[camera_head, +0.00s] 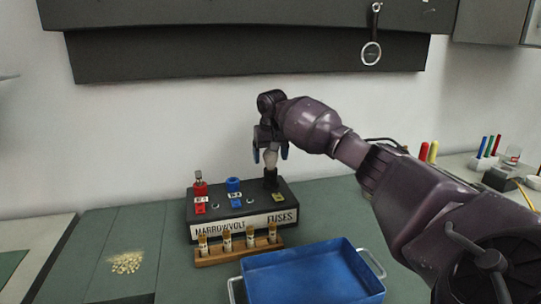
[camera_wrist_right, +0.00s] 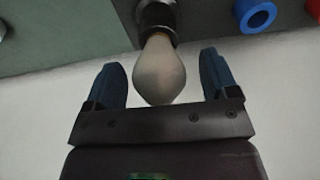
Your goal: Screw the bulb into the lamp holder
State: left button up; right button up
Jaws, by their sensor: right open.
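The bulb (camera_head: 270,157) is pale and pear-shaped, and stands upright at the dark lamp holder (camera_head: 270,180) on the right part of the fuse box. In the right wrist view the bulb (camera_wrist_right: 158,72) meets the holder (camera_wrist_right: 157,18) at its narrow end; how far it is screwed in I cannot tell. My right gripper (camera_head: 270,152) is above the holder with its blue fingers on either side of the bulb. In the right wrist view the gripper (camera_wrist_right: 160,80) is open, with gaps between both fingers and the bulb. My left gripper is not in view.
The black box (camera_head: 245,222) also carries a red terminal (camera_head: 200,189) and a blue terminal (camera_head: 233,185). A wooden rack (camera_head: 238,254) with several fuses stands in front. A blue tray (camera_head: 310,275) lies at the front right. Small yellowish pieces (camera_head: 126,262) lie at left.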

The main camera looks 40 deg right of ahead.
jog(key=n, duration=0.1)
jog(key=n+p, duration=0.1)
jog(key=shift+s+r+n, duration=0.1)
jog(key=shift+r+n, duration=0.1)
jog(key=shift+n, duration=0.2)
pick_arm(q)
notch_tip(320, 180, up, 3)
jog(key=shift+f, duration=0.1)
pick_arm(e)
jog(key=shift+f+n, duration=0.15)
jog(key=shift+n, duration=0.45)
jog(key=shift+n+y+p, duration=0.3)
jog(key=shift+n+p, duration=0.35)
jog(key=shift+n, duration=1.85)
jog(key=n, duration=0.3)
jog(key=shift+y+p, duration=0.3)
jog(key=shift+y, duration=0.1)
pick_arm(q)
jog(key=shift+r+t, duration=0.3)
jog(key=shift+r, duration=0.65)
pick_arm(e)
jog(key=shift+d+n, duration=0.1)
jog(key=shift+n, duration=1.8)
